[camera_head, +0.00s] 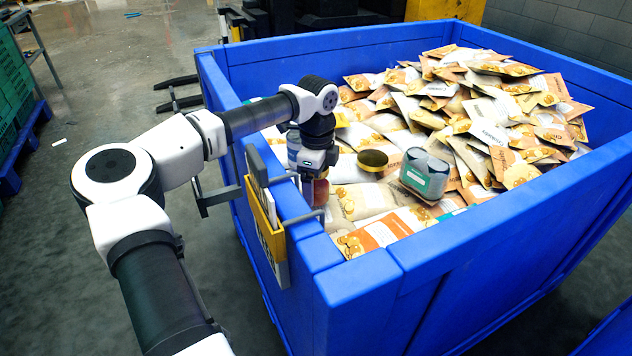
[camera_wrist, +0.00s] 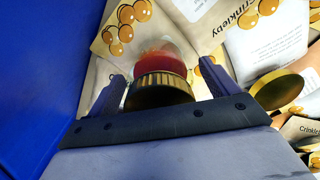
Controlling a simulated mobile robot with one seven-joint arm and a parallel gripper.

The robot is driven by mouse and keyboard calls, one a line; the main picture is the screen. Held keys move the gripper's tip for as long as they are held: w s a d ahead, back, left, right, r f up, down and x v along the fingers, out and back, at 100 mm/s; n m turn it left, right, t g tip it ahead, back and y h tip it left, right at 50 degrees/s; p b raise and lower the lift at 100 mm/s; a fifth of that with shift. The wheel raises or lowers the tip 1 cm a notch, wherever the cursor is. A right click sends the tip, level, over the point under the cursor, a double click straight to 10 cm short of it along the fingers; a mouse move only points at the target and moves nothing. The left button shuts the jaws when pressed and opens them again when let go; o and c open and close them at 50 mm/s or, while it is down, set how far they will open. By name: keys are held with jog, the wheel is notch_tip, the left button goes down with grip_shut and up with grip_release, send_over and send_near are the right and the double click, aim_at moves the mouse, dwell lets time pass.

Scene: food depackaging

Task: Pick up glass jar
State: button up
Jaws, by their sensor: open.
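A glass jar (camera_wrist: 163,68) with red contents and a ribbed gold lid shows in the wrist view, lying among the bags with its lid toward me. My gripper (camera_wrist: 161,84) is open, with one finger on each side of the jar; I cannot tell whether they touch it. In the head view my gripper (camera_head: 313,184) points down just inside the crate's left wall, and the red jar (camera_head: 321,192) shows partly beside it. The jar's far end is hard to make out in the wrist view.
The blue crate (camera_head: 505,254) holds many paper bags (camera_head: 490,115), heaped high at the back right. Its wall (camera_wrist: 38,75) rises close to the left of my gripper. A gold round lid (camera_head: 373,159) and a teal-labelled can pack (camera_head: 425,174) lie to the right. A yellow holder (camera_head: 266,222) hangs on the wall.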

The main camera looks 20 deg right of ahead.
jog(key=shift+f, duration=0.35)
jog(key=c, duration=1.2)
jog(key=shift+c, duration=0.4)
jog(key=shift+r, duration=0.2)
